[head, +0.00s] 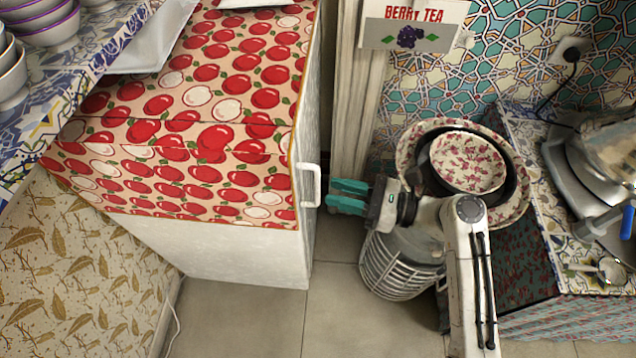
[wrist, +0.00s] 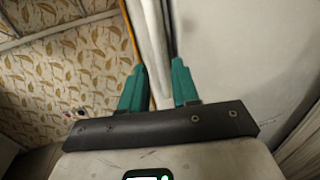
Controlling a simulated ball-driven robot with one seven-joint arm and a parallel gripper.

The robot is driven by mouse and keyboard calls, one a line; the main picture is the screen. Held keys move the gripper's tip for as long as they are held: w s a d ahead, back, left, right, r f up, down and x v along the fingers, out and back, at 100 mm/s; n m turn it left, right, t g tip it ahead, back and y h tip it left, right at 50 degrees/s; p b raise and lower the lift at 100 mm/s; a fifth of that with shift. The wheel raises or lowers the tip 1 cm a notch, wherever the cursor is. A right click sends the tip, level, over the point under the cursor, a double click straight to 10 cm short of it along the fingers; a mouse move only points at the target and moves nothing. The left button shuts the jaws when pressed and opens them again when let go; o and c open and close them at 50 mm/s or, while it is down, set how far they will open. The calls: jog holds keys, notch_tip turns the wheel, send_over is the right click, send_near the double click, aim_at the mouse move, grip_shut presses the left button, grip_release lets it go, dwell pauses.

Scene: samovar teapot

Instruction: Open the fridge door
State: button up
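The white fridge (head: 230,252) stands at the middle left of the head view, its top covered by a red-apple cloth. Its door (head: 312,120) faces right and looks closed. A white handle (head: 316,186) sticks out from the door near the cloth's front corner.
A wire basket (head: 398,268) stands on the floor below my arm. Floral plates and a pan (head: 468,162) are behind it. A patterned counter (head: 560,255) is at right. Tiled floor (head: 345,320) is clear in front of the fridge. Bowls (head: 45,25) sit on the left counter.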

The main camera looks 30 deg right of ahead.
aim_at(317, 202)
jog(key=shift+x, duration=2.6)
jog(key=shift+c, duration=0.3)
grip_shut()
